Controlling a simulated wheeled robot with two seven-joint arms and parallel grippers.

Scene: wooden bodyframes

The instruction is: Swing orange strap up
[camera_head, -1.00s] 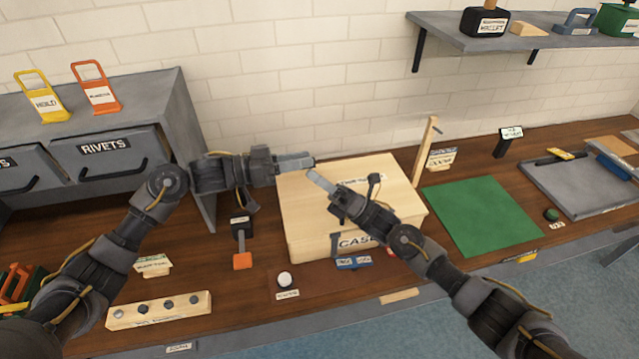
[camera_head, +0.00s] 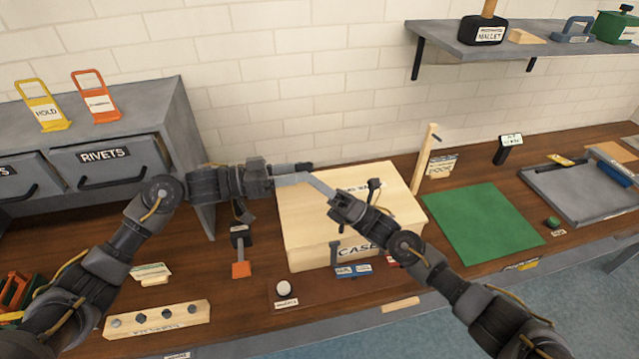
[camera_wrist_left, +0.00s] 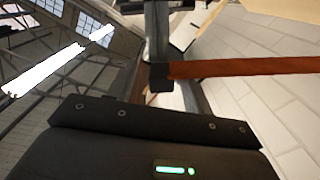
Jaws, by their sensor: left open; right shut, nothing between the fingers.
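In the head view an orange-ended grey strap (camera_head: 240,269) lies on the bench, joined to a small black labelled block (camera_head: 240,236). An orange upright frame (camera_head: 97,98) with a white label stands on the grey cabinet; I cannot tell which of these the task means. My left gripper (camera_head: 300,172) is open above the back left of the wooden case. My right gripper (camera_head: 316,182) is shut and empty, its tips close to the left fingers; contact is unclear. In the left wrist view an orange-brown bar (camera_wrist_left: 245,67) crosses by a dark finger; what it belongs to is unclear.
The pale wooden case (camera_head: 300,215) stands mid-bench below both grippers. A yellow frame (camera_head: 42,105) stands on the cabinet (camera_head: 180,120). A pegged wooden block (camera_head: 158,319) lies at front left. The green mat (camera_head: 482,222) at right is bare.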

